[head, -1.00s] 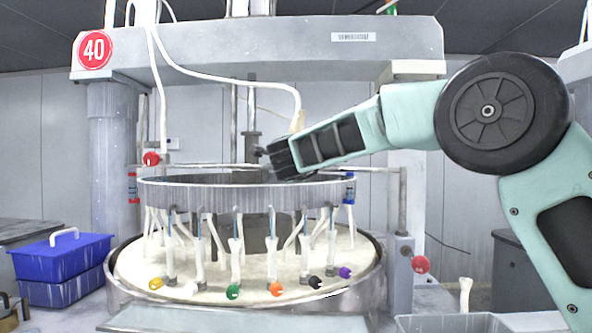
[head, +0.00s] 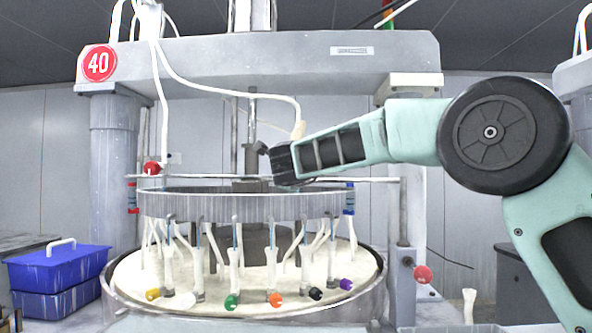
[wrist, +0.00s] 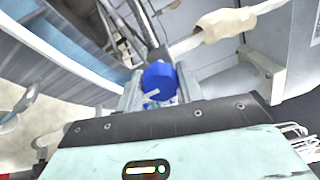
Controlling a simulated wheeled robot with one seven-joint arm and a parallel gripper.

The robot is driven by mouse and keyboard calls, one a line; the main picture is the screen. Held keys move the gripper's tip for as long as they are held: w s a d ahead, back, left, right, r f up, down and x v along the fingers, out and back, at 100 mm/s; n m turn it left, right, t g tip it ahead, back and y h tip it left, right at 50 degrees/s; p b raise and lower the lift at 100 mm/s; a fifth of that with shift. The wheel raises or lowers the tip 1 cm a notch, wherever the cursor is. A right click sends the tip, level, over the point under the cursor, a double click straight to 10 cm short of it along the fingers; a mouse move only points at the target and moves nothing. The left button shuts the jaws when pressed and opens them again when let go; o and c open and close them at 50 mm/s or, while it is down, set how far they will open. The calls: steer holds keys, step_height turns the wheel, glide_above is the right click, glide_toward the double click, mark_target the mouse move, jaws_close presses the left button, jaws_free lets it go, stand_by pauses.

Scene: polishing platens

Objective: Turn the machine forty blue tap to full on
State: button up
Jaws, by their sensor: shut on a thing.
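The blue tap (wrist: 158,78) has a round blue knob with a short pale mark on its face. In the wrist view it sits between the two fingers of my gripper (wrist: 159,92), which is shut on it. A little more blue shows just below the knob. In the head view my gripper (head: 266,152) is over the far side of the ring on machine forty, marked by a red round 40 sign (head: 98,63). The blue tap cannot be made out there.
A metal ring (head: 240,204) stands above the pale round platen (head: 200,275), with several coloured knobs along the front. A white hose (head: 225,90) hangs close above my gripper. A horizontal rail runs behind it. Blue bins (head: 60,267) stand at left.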

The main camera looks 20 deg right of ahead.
steer(key=o, duration=1)
steer(key=shift+f, duration=0.1)
steer(key=b+v, duration=0.4)
steer(key=v, duration=1.3)
steer(key=shift+s, duration=0.2)
